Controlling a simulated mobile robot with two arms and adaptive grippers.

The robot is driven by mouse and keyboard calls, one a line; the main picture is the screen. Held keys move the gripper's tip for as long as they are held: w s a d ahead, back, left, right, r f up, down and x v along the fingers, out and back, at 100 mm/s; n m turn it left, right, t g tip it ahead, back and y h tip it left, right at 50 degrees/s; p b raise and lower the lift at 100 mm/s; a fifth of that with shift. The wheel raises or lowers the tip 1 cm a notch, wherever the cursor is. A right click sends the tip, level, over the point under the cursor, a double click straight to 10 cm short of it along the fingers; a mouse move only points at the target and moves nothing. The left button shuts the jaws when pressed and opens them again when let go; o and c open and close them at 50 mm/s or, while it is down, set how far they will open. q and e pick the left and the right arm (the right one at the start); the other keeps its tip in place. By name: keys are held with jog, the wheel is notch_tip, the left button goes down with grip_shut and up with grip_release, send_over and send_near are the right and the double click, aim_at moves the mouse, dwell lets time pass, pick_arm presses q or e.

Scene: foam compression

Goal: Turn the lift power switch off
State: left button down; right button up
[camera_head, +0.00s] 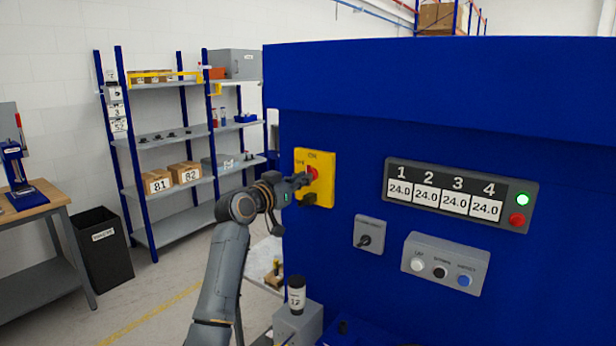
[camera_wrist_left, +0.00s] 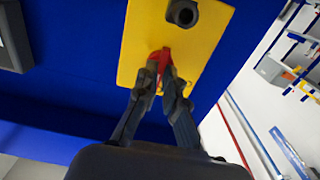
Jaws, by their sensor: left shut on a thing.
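The lift power switch is a yellow plate (camera_head: 318,168) on the blue machine front, with a red handle (camera_head: 313,173) near its middle. My left gripper (camera_head: 304,181) reaches the plate from the left. In the left wrist view, the plate (camera_wrist_left: 198,45) carries a dark round knob (camera_wrist_left: 183,12) and the red handle (camera_wrist_left: 160,57). The fingertips of my left gripper (camera_wrist_left: 164,75) are shut on the red handle. The fingers hide part of the handle, and its exact angle is hard to tell. My right gripper is not in view.
A display (camera_head: 459,195) reading 24.0 in each field has a lit green lamp (camera_head: 523,200) and a red button (camera_head: 517,219). A small grey rotary switch box (camera_head: 369,233) and a three-button box (camera_head: 445,263) are below. A shelf (camera_head: 180,137) stands behind at left.

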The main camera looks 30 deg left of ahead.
pick_arm(q)
jog(key=shift+r+n+p, duration=0.1)
jog(key=shift+n+p, duration=0.3)
jog(key=shift+p, duration=0.1)
jog(key=shift+n+p, duration=1.65)
jog(key=shift+n, duration=0.45)
jog(key=shift+n+p, duration=0.3)
jog(key=shift+n, duration=0.1)
jog(key=shift+n+p, duration=0.75)
jog(key=shift+n, duration=0.15)
jog(key=n, duration=0.4)
